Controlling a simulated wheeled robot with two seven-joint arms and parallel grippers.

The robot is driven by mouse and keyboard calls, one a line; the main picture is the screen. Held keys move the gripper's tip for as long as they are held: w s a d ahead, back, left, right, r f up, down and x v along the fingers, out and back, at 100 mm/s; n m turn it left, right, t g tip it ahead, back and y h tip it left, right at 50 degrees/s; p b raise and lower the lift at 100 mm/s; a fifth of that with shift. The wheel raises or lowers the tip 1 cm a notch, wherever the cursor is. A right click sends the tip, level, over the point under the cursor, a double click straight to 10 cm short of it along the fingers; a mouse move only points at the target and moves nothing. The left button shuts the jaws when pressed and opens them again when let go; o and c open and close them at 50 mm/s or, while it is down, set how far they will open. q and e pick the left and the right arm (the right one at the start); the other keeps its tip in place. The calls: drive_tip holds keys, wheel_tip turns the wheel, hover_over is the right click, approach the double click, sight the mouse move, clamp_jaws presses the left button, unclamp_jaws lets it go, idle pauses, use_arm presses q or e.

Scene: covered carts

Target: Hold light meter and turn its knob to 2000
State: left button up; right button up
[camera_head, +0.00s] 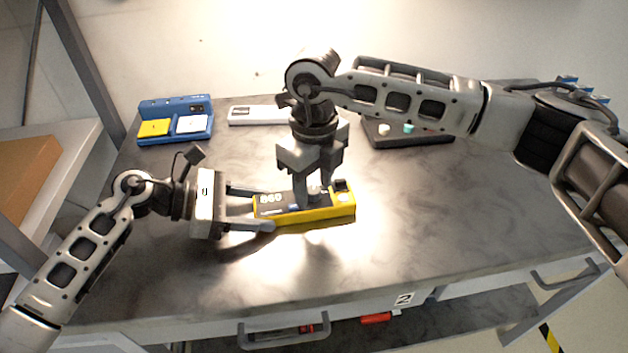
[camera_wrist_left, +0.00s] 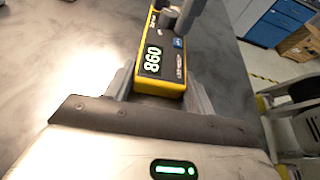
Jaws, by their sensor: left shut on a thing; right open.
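The yellow light meter (camera_head: 306,217) lies on the dark cart top, its display toward the left end. It also shows in the left wrist view (camera_wrist_left: 161,84), where its display reads 860. My left gripper (camera_head: 262,208) is shut on the meter's display end, one finger along each long side. My right gripper (camera_head: 312,199) points down from above onto the middle of the meter, its jaws open at the knob area.
A blue device (camera_head: 176,122) with yellow and white panels stands at the back left. A white device (camera_head: 257,115) lies behind the meter. A dark box (camera_head: 408,133) with small knobs is at the back right. The cart top's front and right areas are clear.

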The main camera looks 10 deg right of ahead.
sight(314, 190)
wheel_tip(314, 190, up, 12)
idle(0.4)
use_arm(q)
drive_tip(key=o, duration=1.2)
drive_tip(key=shift+a, duration=0.1)
